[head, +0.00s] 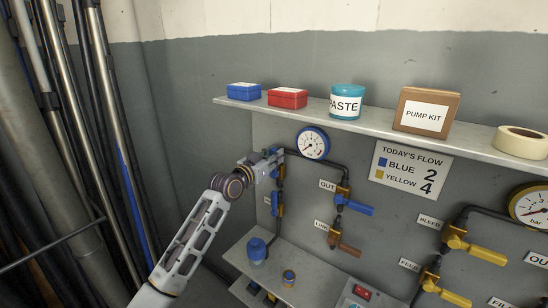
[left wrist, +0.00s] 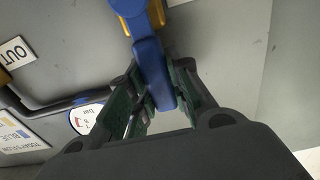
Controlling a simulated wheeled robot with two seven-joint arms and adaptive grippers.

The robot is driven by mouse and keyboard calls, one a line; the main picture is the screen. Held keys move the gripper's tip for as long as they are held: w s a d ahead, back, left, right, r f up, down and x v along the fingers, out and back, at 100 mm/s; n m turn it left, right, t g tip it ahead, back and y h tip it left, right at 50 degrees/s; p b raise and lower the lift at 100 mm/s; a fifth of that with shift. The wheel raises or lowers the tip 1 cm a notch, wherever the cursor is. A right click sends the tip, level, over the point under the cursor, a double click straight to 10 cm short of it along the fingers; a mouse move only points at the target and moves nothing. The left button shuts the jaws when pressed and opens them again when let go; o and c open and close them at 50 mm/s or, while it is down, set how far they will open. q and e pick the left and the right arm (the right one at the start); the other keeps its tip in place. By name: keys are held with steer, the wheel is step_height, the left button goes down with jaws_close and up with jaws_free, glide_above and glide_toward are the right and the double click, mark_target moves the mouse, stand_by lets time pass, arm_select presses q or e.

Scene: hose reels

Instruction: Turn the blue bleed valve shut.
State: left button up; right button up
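The blue bleed valve's handle (left wrist: 150,62) fills the top middle of the left wrist view, running down from a brass-yellow body (left wrist: 128,8). My left gripper (head: 272,158) is at the upper left of the blue-gauge pipework in the head view and hides most of this valve there. In the left wrist view its green-padded fingers (left wrist: 160,95) lie on both sides of the handle's end, with no clear gap, so it appears shut on it. The valve's label is hidden. My right gripper is not in view.
A blue-rimmed gauge (head: 313,143) stands just right of the gripper. The blue OUT valve handle (head: 354,206) and a brown LINK handle (head: 345,248) are further right. A shelf (head: 380,131) with boxes overhangs the panel. Yellow valves (head: 478,250) stand at the right; pipes (head: 75,110) line the left.

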arm_select(q)
jaws_close()
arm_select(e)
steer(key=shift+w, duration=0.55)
